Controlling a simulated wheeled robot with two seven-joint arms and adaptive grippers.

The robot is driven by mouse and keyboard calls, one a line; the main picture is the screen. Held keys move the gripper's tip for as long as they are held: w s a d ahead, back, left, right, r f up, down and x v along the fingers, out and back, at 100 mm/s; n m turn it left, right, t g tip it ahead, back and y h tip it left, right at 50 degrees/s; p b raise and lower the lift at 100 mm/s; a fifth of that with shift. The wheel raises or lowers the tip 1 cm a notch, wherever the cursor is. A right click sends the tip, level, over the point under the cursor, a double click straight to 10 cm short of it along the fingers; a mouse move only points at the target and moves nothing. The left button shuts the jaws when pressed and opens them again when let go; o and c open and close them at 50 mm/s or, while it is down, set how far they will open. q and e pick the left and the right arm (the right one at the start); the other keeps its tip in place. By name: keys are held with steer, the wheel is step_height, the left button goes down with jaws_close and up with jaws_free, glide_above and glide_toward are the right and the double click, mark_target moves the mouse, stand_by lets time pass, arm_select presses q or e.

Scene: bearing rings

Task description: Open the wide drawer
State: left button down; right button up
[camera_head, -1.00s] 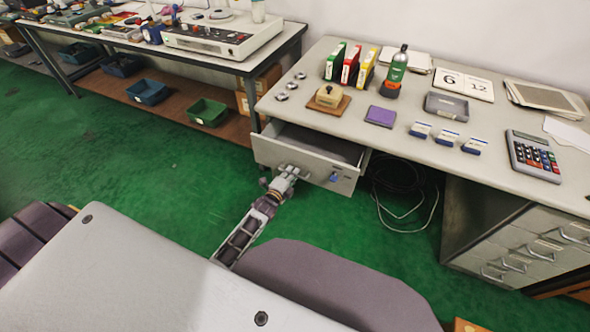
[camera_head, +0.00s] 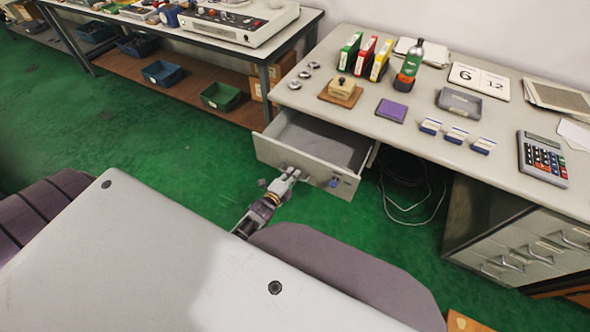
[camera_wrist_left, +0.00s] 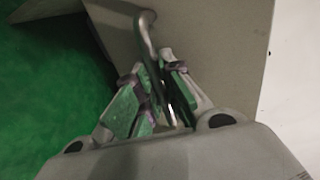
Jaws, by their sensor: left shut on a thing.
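The wide drawer (camera_head: 300,151) is under the left part of the desk and stands pulled out, so its empty grey inside shows. A small blue item (camera_head: 334,182) is on its front panel, right of the handle. My left gripper (camera_head: 294,172) is at the drawer front. In the left wrist view my left gripper (camera_wrist_left: 165,95) has its fingers shut on the metal handle (camera_wrist_left: 147,32) of the drawer. The handle is mostly hidden by the gripper in the head view. My right gripper is not in view.
The desk (camera_head: 345,120) carries binders, a bottle, a stamp, a purple pad, a grey tray and a calculator (camera_head: 543,159). Cables (camera_head: 405,195) hang under it. A drawer cabinet (camera_head: 520,245) stands at right.

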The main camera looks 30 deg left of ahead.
arm_select(q)
steer(key=f+p+v, duration=0.2)
steer(key=p+v, duration=0.2)
steer(key=v, duration=0.8)
steer(key=shift+s+f, duration=0.3)
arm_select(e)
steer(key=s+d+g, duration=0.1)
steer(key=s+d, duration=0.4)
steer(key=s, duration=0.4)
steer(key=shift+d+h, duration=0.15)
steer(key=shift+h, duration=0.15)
arm_select(q)
steer(key=shift+d, duration=0.1)
steer(key=c, duration=1.5)
jaws_free()
steer(key=shift+c, duration=0.2)
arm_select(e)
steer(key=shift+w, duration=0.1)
arm_select(q)
steer(key=shift+s, duration=0.1)
steer(key=v, duration=1.1)
steer(key=shift+s, duration=0.35)
steer(key=shift+r, duration=0.1)
